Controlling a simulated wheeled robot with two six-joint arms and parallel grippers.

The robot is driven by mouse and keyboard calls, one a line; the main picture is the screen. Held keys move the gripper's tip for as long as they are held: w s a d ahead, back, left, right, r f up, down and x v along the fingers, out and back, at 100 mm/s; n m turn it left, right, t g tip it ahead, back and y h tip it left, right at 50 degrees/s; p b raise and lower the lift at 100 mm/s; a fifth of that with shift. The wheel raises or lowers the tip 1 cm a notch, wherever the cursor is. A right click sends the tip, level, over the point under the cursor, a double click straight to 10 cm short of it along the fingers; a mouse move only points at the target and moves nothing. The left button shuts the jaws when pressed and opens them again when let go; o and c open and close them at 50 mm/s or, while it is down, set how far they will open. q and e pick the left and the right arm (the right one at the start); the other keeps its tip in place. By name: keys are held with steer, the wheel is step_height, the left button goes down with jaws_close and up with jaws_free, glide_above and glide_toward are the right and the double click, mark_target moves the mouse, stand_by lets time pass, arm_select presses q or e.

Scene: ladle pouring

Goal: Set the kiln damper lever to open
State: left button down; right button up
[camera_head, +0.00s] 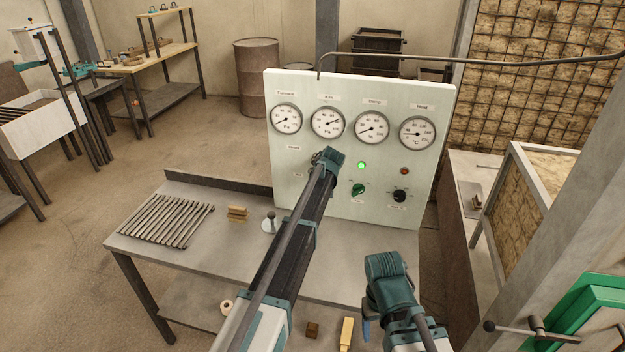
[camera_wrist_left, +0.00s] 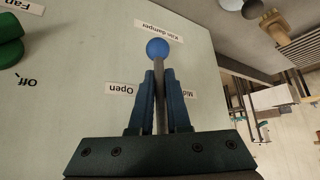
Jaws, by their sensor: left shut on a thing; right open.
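The kiln damper lever (camera_wrist_left: 158,47) shows in the left wrist view as a grey shaft with a blue ball knob. My left gripper (camera_wrist_left: 161,80) is shut on its shaft, below the knob. The "Open" label (camera_wrist_left: 122,89) lies just left of the fingers; a "Mid" label (camera_wrist_left: 189,94) is partly covered at the right. The lever stands between these two labels in this view. In the head view my left arm reaches the white panel (camera_head: 440,135) and hides the lever. My right gripper (camera_head: 366,324) is low in front of the bench, open, holding nothing visible.
The panel carries gauges (camera_head: 372,128), a lit green lamp (camera_head: 361,166), a green knob (camera_head: 358,190) and a black knob (camera_head: 400,196). The bench (camera_head: 190,258) holds a row of rods (camera_head: 166,220), a brush-like block (camera_head: 237,213) and a small weight-like object (camera_head: 270,222).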

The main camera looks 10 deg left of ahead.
arm_select(q)
steer(key=shift+d, duration=0.1)
stand_by(0.4)
steer(key=c, duration=1.2)
jaws_free()
steer(key=shift+o, duration=0.2)
steer(key=p+v, duration=1.1)
steer(key=v, duration=0.2)
steer(key=shift+s+r, duration=0.2)
steer(key=shift+r, duration=0.2)
